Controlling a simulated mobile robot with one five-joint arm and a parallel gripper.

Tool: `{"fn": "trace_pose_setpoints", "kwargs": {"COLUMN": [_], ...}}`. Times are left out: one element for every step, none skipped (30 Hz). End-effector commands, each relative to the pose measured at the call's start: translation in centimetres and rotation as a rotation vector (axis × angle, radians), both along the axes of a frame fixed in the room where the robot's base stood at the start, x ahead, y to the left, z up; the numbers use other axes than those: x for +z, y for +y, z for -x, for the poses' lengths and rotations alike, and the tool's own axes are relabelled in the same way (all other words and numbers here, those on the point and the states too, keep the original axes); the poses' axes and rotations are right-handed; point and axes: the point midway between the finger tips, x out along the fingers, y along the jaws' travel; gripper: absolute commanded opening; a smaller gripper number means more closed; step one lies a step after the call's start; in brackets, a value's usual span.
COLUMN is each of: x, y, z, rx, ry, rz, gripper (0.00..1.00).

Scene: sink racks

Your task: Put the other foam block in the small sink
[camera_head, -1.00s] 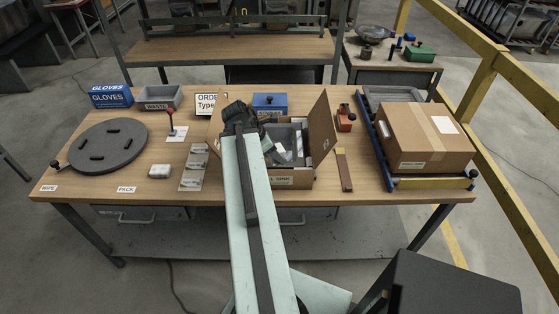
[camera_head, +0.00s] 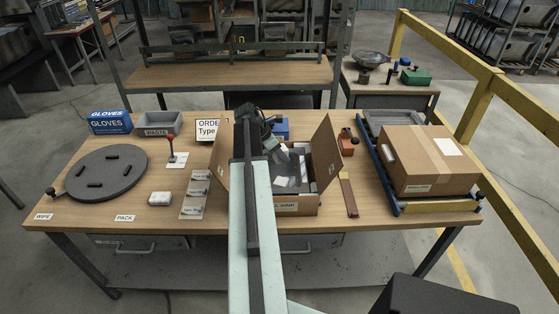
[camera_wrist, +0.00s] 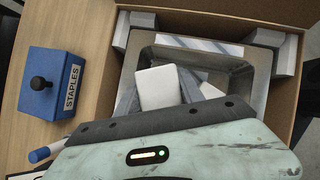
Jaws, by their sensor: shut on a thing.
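The small sink (camera_wrist: 240,84) is a grey metal basin inside an open cardboard box (camera_head: 326,160) on the bench. In the wrist view, a white foam block (camera_wrist: 158,88) shows over the basin, just beyond my gripper (camera_wrist: 155,118). Whether the block touches the basin floor is unclear.
Pale foam corners (camera_wrist: 269,37) line the box, and its raised flaps (camera_head: 326,148) stand at both sides. A blue staples box (camera_wrist: 52,84) is beside it. A taped carton (camera_head: 425,160) stands right.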

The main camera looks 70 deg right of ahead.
Motion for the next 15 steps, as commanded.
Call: {"fn": "trace_pose_setpoints", "kwargs": {"x": [-2.2,-2.8,-3.4,-3.7,-3.7,-3.6,-3.5,-3.3,-3.3,-3.2,-3.2,-3.2,-3.3,-3.5,-3.7], "y": [0.0,0.0,-0.1,-0.1,-0.1,-0.1,-0.1,-0.1,-0.1,-0.1,-0.1,-0.1,-0.1,-0.1,-0.1], "z": [0.3,0.4,0.6,0.6,0.7,0.7,0.7,0.6,0.6,0.6,0.6,0.7,0.7,0.7,0.7], "rx": [-0.005,-0.006,-0.009,-0.009,-0.009,-0.009,-0.009,-0.009,-0.009,-0.009,-0.009,-0.009,-0.009,-0.01,-0.011], "ry": [0.0,0.001,0.0,0.0,0.0,0.0,0.0,0.0,0.0,0.0,0.0,0.0,0.0,0.0,0.0], "rz": [0.0,-0.001,0.0,0.0,0.0,0.0,0.0,0.0,0.0,0.0,0.0,0.0,0.0,0.0,0.0], "gripper": [0.0,0.0,0.0,0.0,0.0,0.0,0.0,0.0,0.0,0.0,0.0,0.0,0.0,0.0,0.0]}}
